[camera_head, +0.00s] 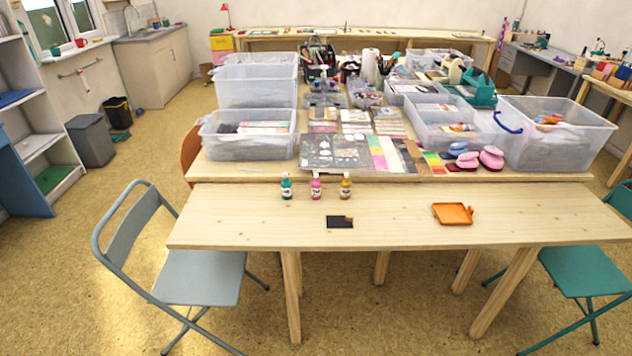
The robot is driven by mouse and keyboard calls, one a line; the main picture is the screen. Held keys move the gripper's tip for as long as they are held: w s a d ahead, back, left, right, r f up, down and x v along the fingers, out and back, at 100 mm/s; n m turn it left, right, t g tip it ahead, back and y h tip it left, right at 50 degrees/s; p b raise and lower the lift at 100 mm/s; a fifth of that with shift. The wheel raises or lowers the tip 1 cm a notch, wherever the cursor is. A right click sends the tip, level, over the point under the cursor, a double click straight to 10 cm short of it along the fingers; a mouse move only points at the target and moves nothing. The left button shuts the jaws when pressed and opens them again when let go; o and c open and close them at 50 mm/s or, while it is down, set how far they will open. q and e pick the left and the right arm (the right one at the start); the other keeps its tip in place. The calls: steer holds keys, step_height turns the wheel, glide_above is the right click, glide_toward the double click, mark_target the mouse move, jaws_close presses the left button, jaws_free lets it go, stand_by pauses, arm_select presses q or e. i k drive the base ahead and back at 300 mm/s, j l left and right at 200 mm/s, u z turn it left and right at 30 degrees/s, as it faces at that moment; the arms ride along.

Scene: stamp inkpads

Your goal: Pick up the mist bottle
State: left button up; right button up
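Three small bottles with pale tops stand upright in a row near the back edge of the front wooden table (250,222). They are a teal bottle (286,188), a pink bottle (316,189) and an amber bottle (346,189). They stand apart from each other. I cannot tell from their look which one is the mist bottle. A small dark pad (339,222) lies flat in front of them. An orange open tray (453,213) lies further right. Neither of my grippers is in view.
Behind, a second table holds clear plastic bins (556,133), flat sheets (338,152) and pink punches (491,158). A grey chair (198,278) stands at the front left, a green chair (590,272) at the right.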

mark_target(315, 184)
steer(key=i+l+u, duration=0.1)
steer(key=i+u, duration=0.4)
steer(key=i, duration=1.25)
